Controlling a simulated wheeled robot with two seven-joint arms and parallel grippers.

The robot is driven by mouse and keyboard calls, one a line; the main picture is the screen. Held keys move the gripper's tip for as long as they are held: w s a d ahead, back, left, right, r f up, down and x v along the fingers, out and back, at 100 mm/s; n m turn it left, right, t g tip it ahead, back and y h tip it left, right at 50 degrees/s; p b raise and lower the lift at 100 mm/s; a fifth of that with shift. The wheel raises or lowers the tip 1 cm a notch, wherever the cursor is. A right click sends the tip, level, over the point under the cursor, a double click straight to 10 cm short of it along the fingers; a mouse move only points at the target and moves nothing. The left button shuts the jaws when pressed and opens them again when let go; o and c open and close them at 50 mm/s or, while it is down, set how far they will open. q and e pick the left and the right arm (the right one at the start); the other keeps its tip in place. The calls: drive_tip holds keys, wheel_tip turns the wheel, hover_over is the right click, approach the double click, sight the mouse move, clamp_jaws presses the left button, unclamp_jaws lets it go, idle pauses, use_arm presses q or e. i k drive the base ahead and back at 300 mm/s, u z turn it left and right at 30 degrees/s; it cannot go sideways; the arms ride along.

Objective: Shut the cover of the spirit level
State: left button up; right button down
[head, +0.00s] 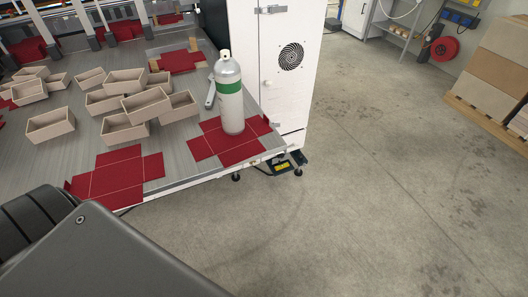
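I cannot make out a spirit level or its cover for certain. A small slim light-grey object (210,93) lies on the machine table just left of a silver bottle, which partly hides it; I cannot tell what it is. Neither of my grippers shows in the head view. A large dark part of my own body fills the lower left corner.
The silver bottle (229,101) with a green band stands upright on a red flat box blank (213,146) near the table's right corner. Another red blank (115,174) lies at the front edge. Several open cardboard trays (51,126) sit at left. The concrete floor (380,200) at right is clear.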

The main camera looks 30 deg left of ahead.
sight(283, 157)
drive_tip(key=u, duration=0.4)
drive_tip(key=i, duration=0.4)
drive_tip(key=u, duration=0.9)
drive_tip(key=k, duration=1.35)
drive_tip(key=i, duration=0.5)
drive_tip(key=z, duration=0.9)
drive_tip(key=i, duration=0.85)
drive_tip(key=u, duration=0.6)
drive_tip(key=i, duration=0.85)
drive_tip(key=u, duration=0.85)
